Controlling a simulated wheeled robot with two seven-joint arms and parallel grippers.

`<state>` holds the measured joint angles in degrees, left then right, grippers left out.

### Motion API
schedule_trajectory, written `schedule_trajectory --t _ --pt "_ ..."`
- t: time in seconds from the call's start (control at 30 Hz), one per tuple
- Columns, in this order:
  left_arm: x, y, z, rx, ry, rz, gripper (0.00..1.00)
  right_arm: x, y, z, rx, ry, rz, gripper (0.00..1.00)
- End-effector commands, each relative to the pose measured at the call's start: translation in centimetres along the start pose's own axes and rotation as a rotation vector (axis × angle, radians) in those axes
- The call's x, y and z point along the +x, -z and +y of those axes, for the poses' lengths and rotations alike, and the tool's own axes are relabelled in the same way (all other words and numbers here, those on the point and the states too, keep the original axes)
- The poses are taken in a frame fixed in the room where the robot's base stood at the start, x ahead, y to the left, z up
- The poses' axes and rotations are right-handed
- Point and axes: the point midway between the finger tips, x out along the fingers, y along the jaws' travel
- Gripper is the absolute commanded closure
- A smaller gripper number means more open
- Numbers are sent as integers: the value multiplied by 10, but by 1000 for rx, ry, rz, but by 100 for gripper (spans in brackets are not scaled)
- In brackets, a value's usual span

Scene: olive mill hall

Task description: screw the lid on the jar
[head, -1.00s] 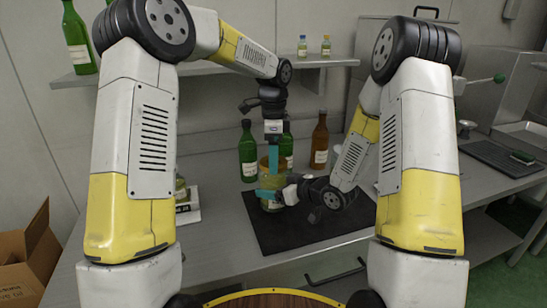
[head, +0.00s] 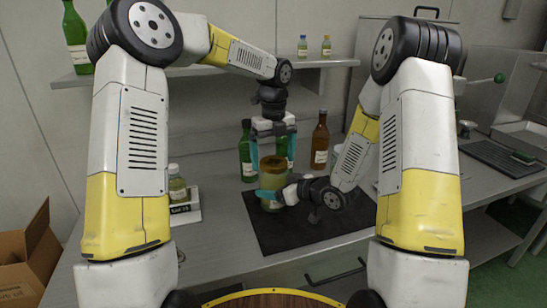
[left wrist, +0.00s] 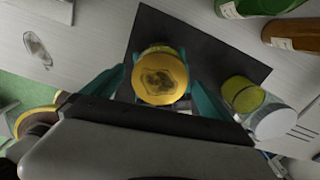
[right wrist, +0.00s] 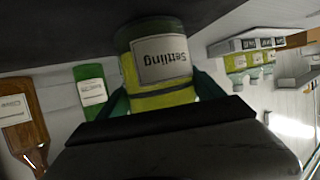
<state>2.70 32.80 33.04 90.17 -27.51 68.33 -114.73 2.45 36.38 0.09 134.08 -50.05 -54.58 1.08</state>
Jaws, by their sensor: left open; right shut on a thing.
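The jar (head: 272,179) stands upright on the dark mat (head: 315,224), with yellow-green contents. Its label reads "Settling" upside down in the right wrist view (right wrist: 163,58). The gold lid (left wrist: 161,80), with a worn dark patch, sits on the jar's mouth. It looks about level, but how far it is threaded cannot be seen. My left gripper (head: 273,163) points down from above, open, with a finger on each side of the lid and gaps in the left wrist view. My right gripper (head: 268,195) is shut on the jar's body from the right.
Green bottles (head: 247,152) and a brown bottle (head: 320,142) stand behind the jar. A shelf (head: 200,71) runs above. The mat's front part is clear.

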Motion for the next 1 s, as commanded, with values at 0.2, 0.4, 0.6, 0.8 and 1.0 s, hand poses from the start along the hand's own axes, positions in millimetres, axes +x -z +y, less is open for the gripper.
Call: schedule_trajectory --t 0.2,0.4,0.6,0.8,1.0 --pt "-15 0 0 0 1 -2 3 0 0 0 0 0 -1 100" --pt "-40 0 0 -1 1 0 3 0 0 0 0 0 -1 100" --pt "-45 1 0 0 -1 2 3 0 0 0 0 0 -1 100" --pt "-45 1 0 -4 -1 1 5 0 0 0 0 0 -1 100" --pt "-46 1 -1 -162 -5 1 5 0 0 0 0 1 -1 100"
